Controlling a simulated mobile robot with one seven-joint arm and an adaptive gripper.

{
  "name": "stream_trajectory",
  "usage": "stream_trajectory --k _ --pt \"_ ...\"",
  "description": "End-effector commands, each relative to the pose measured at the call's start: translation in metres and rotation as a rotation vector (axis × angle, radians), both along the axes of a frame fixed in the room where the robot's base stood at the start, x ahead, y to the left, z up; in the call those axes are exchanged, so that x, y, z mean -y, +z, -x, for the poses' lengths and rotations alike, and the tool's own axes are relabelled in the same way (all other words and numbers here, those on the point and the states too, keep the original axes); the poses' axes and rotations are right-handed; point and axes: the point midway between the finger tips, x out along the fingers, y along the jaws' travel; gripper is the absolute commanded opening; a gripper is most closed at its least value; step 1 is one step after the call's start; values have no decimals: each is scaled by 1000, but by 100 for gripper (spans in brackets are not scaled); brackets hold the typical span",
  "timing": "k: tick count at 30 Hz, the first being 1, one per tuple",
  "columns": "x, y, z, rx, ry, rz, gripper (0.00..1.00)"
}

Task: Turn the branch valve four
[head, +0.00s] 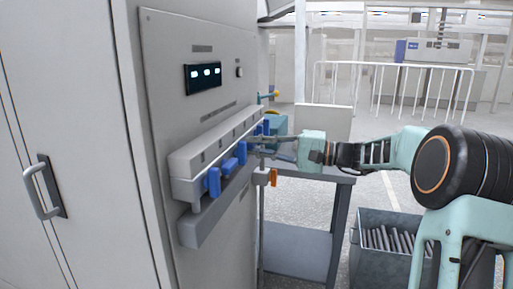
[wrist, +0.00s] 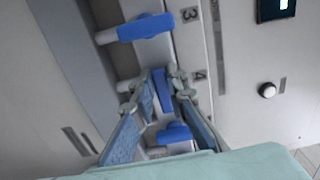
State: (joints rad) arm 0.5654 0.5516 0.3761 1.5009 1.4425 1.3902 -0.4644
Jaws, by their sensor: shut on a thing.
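My gripper (wrist: 155,92) is shut on the blue handle (wrist: 161,92) beside the label 4, with one finger on each side of it. This handle lies lengthwise along the valve row. In the head view my gripper (head: 259,147) reaches the far part of the row from the right and hides much of the handle there. The blue handle beside label 3 (wrist: 146,27) stands crosswise to the row. Another blue handle (wrist: 175,133) shows past the held one, partly hidden by a finger.
The row is on a grey cabinet under a display (head: 203,76). Near blue handle (head: 214,182) stands upright. A grey table (head: 343,179) stands behind, and a bin of rods (head: 372,219) is on the floor at right.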

Motion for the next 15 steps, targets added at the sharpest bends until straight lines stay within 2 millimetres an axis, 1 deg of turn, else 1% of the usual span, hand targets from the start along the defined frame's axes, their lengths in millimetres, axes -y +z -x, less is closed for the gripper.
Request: stream_trajectory --k 3,4,6,9,15 --pt "0 -1 0 0 0 1 0" --pt "0 -1 0 0 0 1 14" --pt "0 -1 0 0 0 1 22" --pt "0 -1 0 0 0 1 30" --pt "0 0 0 -1 0 0 30"
